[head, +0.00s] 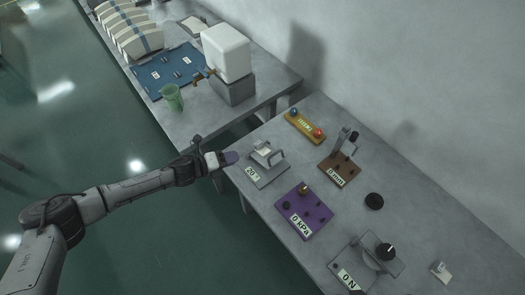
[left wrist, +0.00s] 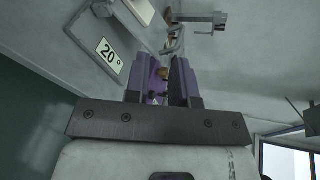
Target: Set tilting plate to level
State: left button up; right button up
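The tilting plate (head: 267,154) is a light grey plate on a grey base at the near left corner of the right-hand table. Its label (head: 253,171) reads 20°, and the plate looks tilted. The label also shows in the left wrist view (left wrist: 109,55). My left gripper (head: 230,158) is just left of the plate, at the table edge, and looks apart from it. In the left wrist view its two purple-grey fingers (left wrist: 161,80) stand apart with a gap and nothing clearly held between them. My right gripper is not in view.
The purple 0 kPa panel (head: 304,213), brown 0 mm panel (head: 338,170), yellow panel with colored knobs (head: 304,126), black disc (head: 374,201) and 0 N device (head: 366,262) share the table. Another table behind holds a green cup (head: 172,98) and a white tank (head: 226,52).

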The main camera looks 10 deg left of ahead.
aim_at(274, 154)
pick_arm(q)
jog(key=w+d+m, duration=0.1)
jog(key=d, duration=0.3)
jog(key=w+d+f+m+h, duration=0.1)
jog(key=w+d, duration=0.1)
jog(key=d, duration=0.3)
jog(key=w+d+m+g+h+b, duration=0.1)
jog(key=d+m, duration=0.1)
jog(key=d, duration=0.3)
jog(key=shift+w+f, duration=0.2)
jog(key=shift+w, duration=0.15)
grip_shut()
